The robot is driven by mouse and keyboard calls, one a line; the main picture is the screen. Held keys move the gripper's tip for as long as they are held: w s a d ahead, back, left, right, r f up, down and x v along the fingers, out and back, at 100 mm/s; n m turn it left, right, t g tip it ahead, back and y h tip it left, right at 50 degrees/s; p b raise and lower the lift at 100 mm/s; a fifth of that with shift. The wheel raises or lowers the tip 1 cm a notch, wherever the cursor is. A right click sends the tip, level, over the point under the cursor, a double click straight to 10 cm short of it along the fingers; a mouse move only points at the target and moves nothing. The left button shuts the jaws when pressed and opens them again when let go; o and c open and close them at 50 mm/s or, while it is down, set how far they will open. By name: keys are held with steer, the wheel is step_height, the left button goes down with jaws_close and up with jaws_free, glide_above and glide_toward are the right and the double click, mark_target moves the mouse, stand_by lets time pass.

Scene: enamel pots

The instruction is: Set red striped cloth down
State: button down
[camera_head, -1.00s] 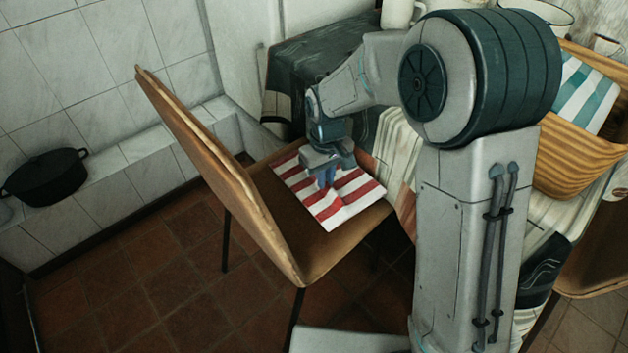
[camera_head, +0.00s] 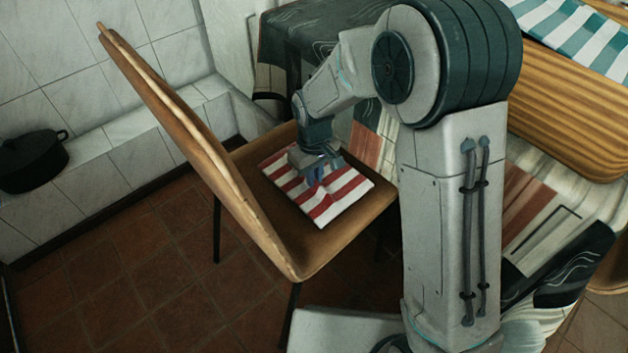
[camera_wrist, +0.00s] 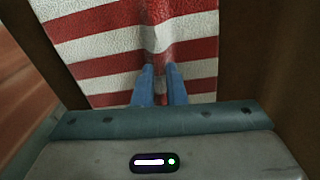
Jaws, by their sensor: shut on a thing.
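The red striped cloth (camera_head: 338,199), red and white, lies spread over the brown seat of a wooden chair (camera_head: 313,255) in the head view. My gripper (camera_head: 314,175) is over the middle of the cloth and points down. In the wrist view, the blue fingers (camera_wrist: 160,88) are shut on a raised fold of the cloth (camera_wrist: 95,48). The cloth looks mostly flat on the seat, with a ridge running from the fingers. The part of the cloth under my gripper is hidden.
The chair's tall backrest (camera_head: 200,150) rises left of my gripper. A dark pot (camera_head: 32,162) stands on a tiled ledge at the left. The tiled floor (camera_head: 120,270) at lower left is clear.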

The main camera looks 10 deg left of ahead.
steer(key=shift+f, duration=0.35)
steer(key=shift+f, duration=0.15)
steer(key=c, duration=1.5)
jaws_free()
